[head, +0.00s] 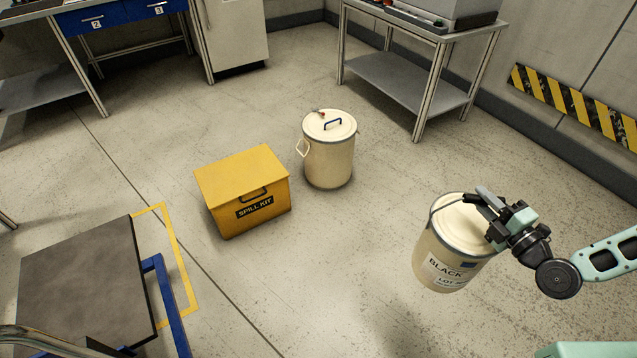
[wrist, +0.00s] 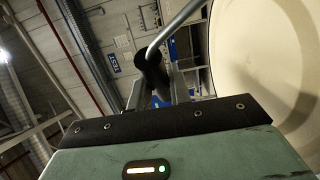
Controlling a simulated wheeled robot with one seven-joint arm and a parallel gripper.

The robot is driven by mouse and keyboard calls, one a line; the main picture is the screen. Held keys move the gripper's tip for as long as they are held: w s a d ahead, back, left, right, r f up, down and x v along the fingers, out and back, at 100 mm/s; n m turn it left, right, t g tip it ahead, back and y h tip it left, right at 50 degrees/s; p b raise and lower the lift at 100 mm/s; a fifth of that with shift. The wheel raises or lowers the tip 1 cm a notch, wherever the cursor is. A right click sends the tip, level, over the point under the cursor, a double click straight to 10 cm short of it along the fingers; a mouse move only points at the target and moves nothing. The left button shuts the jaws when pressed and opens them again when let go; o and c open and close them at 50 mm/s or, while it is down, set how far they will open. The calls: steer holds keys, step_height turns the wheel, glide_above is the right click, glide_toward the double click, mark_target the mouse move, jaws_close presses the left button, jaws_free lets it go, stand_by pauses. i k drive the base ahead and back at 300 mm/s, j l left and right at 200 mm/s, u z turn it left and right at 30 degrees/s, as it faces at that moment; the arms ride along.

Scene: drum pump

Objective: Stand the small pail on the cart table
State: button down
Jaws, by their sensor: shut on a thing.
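The small pail (head: 437,262) is cream with a pale lid and a label reading "BLACK". It hangs roughly upright at the right of the head view, seemingly clear of the floor. My gripper (head: 486,204) is shut on its wire handle at the lid's right side. In the wrist view the handle (wrist: 180,28) runs to a dark grip (wrist: 150,70), and the pail's pale round surface (wrist: 265,60) fills the right side. The cart table (head: 80,275) has a bare dark top and a blue frame, at the lower left of the head view, well away from the pail.
A yellow spill kit box (head: 240,190) and a lidded cream drum (head: 328,155) stand on the floor between the cart and the benches. A grey bench (head: 400,80) stands at the back right. Floor between pail and cart is open in front of the box.

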mark_target(77, 269)
steer(key=i+u, duration=0.3)
steer(key=i+l+u, duration=0.25)
steer(key=i, duration=0.65)
steer(key=i+l+u, duration=0.1)
steer(key=i, duration=0.5)
steer(key=i+u, duration=0.3)
steer(key=i+l+u, duration=0.1)
steer(key=i+u, duration=0.25)
steer(key=k+u, duration=0.15)
steer(key=u, duration=2.25)
steer(key=i+j+u, duration=0.35)
steer(key=i+j, duration=0.35)
steer(key=i, duration=0.15)
